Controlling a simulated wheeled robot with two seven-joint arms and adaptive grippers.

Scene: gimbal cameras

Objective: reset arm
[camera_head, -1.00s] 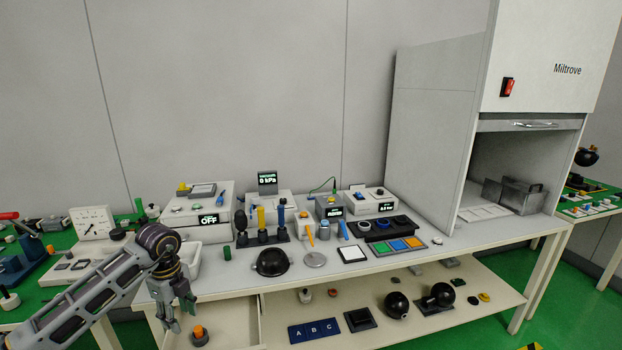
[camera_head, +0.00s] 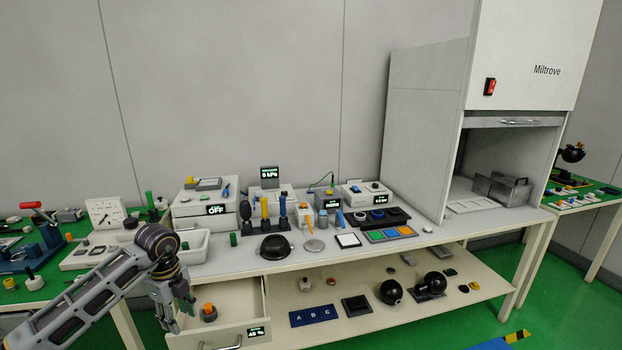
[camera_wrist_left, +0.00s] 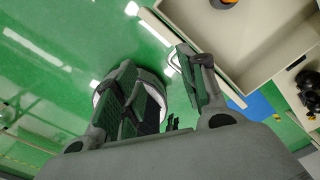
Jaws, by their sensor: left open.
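My left arm comes in from the left in the head view. Its gripper (camera_head: 174,306) hangs fingers down, just left of the open drawer (camera_head: 262,307) under the white bench. In the left wrist view the gripper (camera_wrist_left: 170,88) has its fingers apart, with green floor between them and nothing held. The drawer corner (camera_wrist_left: 200,50) lies beside the right finger there. My right gripper does not show in either view.
The white bench (camera_head: 330,256) carries boxes with displays, a black bowl (camera_head: 275,247) and coloured tiles. The drawer holds an orange-topped item (camera_head: 209,312). A fume hood (camera_head: 520,60) stands at the right. A green-topped table is at the left.

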